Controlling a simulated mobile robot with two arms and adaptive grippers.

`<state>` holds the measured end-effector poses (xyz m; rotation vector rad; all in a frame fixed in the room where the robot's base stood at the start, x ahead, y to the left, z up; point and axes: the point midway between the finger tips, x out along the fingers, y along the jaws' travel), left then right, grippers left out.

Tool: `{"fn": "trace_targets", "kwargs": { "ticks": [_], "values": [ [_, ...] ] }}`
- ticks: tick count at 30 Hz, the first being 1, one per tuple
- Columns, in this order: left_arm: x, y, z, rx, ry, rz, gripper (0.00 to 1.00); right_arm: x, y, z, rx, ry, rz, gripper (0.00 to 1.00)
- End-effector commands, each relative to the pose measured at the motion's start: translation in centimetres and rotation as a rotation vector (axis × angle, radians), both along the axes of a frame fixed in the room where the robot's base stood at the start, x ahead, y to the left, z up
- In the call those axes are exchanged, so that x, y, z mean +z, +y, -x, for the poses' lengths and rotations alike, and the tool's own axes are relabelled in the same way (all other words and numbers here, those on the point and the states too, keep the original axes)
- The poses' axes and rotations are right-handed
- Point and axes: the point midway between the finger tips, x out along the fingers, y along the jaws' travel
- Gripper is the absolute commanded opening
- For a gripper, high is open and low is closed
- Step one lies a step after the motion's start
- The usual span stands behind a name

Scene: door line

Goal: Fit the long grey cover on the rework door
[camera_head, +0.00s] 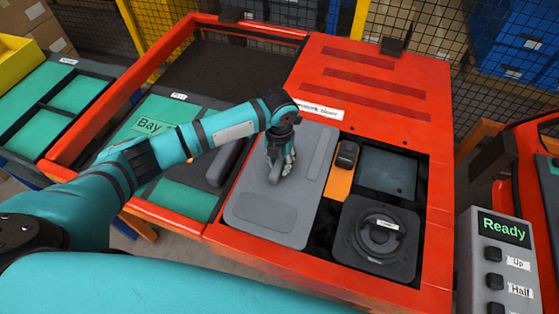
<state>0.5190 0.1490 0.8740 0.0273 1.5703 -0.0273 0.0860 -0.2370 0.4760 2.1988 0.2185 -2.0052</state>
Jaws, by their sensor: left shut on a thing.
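The long grey cover (258,213) lies over the left part of the opening in the red rework door (365,95), beside the door's other fittings. It looks roughly flat, but I cannot tell if it is fully seated. My left gripper (280,170) points down at the middle of the cover and is shut on it, at a small raised part mostly hidden by the fingers. My left arm comes in from the left across the bay. My right gripper is not in view.
Right of the cover are an orange strip with a black switch (346,155), a dark square panel (388,172) and a round speaker-like part (380,237). A dark long piece (226,162) lies in the left bay. A control box (500,255) reads "Ready".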

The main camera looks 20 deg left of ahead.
Motion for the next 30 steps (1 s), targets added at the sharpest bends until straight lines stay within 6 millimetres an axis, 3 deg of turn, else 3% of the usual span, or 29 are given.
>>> {"fn": "trace_targets", "kwargs": {
  "ticks": [9,10,16,25,30],
  "values": [
    [-0.1,0.0,0.0,0.001,0.000,-0.001,0.00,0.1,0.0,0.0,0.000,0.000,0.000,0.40],
    [-0.1,0.0,0.0,0.001,0.000,-0.001,0.26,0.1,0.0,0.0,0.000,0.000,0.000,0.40],
    [-0.1,0.0,0.0,0.001,0.000,-0.001,0.52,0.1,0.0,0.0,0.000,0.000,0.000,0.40],
    [0.1,0.0,0.0,0.001,0.000,-0.001,0.52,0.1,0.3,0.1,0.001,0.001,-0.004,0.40],
    [2.2,0.0,-0.1,0.000,-0.003,0.001,0.52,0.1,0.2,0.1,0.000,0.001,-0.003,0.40]
  ]
}}
